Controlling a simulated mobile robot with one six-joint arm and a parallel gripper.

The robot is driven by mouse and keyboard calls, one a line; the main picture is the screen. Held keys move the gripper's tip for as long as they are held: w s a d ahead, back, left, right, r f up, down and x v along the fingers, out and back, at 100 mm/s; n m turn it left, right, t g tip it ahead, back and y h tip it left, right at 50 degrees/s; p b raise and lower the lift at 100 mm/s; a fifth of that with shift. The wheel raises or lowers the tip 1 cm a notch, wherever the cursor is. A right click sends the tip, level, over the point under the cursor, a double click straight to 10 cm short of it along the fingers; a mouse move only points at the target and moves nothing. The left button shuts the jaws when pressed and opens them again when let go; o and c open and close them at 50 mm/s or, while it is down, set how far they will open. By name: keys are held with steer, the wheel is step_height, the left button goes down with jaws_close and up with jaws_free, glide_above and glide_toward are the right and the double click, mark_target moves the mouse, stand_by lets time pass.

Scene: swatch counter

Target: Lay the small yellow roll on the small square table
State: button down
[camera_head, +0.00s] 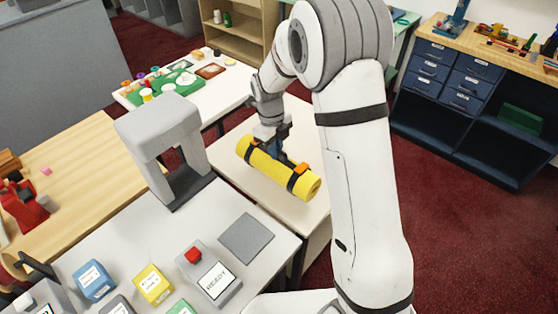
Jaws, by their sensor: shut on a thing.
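The small yellow roll (262,163) is a yellow cylinder with dark straps near its ends. My gripper (280,155) is shut on the roll near its middle, with orange parts showing beside it. The roll lies roughly level, slanting from upper left to lower right, over a small pale table (232,143). I cannot tell whether the roll touches the tabletop or hangs just above it. My white arm hides part of the table's right side.
A white counter (215,215) in front holds a grey arch-shaped stand (165,140), a grey square pad (246,238) and a box with a red button (210,272). A table with colourful items (215,92) stands behind. A blue drawer bench (450,75) is at right; red floor lies between.

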steer(key=shift+f+b, duration=1.05)
steer(key=shift+f, duration=1.35)
steer(key=shift+f, duration=0.1)
steer(key=c, duration=1.5)
jaws_free()
steer(key=r+p, duration=0.2)
steer(key=r, duration=0.2)
steer(key=r+p, duration=0.2)
steer(key=r, duration=0.2)
steer(key=w+a+r+p, duration=0.1)
steer(key=r+p, duration=0.1)
steer(key=r, duration=0.2)
steer(key=shift+r+p, duration=0.15)
steer(key=shift+p, duration=0.2)
